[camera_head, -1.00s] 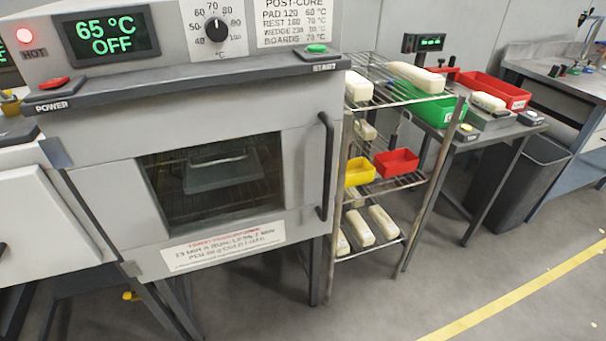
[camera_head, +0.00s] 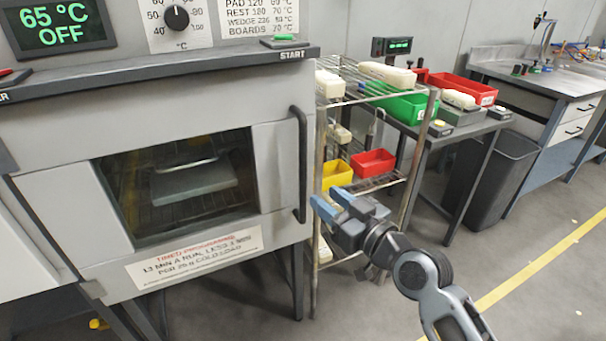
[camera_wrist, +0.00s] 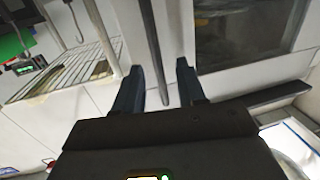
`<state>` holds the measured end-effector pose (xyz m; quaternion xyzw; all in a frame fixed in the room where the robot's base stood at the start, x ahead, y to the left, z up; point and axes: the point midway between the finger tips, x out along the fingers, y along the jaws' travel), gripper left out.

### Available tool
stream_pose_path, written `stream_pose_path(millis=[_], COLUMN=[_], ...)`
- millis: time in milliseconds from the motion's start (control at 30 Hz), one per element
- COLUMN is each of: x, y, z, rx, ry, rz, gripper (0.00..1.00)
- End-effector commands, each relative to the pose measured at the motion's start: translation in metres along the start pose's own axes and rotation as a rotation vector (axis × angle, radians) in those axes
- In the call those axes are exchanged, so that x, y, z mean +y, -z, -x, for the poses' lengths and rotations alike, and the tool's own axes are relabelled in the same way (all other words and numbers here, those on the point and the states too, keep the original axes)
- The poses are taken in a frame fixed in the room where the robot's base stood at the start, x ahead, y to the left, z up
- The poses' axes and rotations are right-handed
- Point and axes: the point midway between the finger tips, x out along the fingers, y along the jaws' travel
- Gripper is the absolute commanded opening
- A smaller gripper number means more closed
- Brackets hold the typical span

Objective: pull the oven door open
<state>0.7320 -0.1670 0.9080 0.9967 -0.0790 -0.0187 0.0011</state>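The grey oven door (camera_head: 281,185) is closed, with a dark window (camera_head: 135,205) in it. Its dark vertical bar handle (camera_head: 302,165) is on the door's right side. My gripper (camera_head: 325,197) is open, with blue-grey fingertips close to the right of the handle's lower part. In the wrist view, the handle (camera_wrist: 152,45) runs down between the two spread fingers of my gripper (camera_wrist: 157,70), with a gap on each side. I cannot tell how deep it sits between them, and I see no contact.
A wire rack (camera_head: 408,190) with a yellow bin (camera_head: 337,175) and a red bin (camera_head: 373,162) stands right of the oven, behind my gripper. A grey waste bin (camera_head: 490,180) stands farther right. The floor (camera_head: 395,322) in front of the rack is clear.

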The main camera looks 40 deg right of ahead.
Motion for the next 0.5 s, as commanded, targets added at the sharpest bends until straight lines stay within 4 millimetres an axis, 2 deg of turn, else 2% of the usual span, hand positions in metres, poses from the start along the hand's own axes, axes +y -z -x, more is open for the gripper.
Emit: stream_pose_path(millis=[33,200,367,500], x=[0.005,0.011,0.011,0.011], y=[0.006,0.016,0.019,0.021], z=[-0.01,-0.026,-0.039,-0.06], rx=[0.017,0.037,0.039,0.039], ry=[0.001,0.009,0.011,0.011], rz=[-0.003,-0.005,-0.006,-0.006], gripper=[0.4,0.4,0.4,0.4])
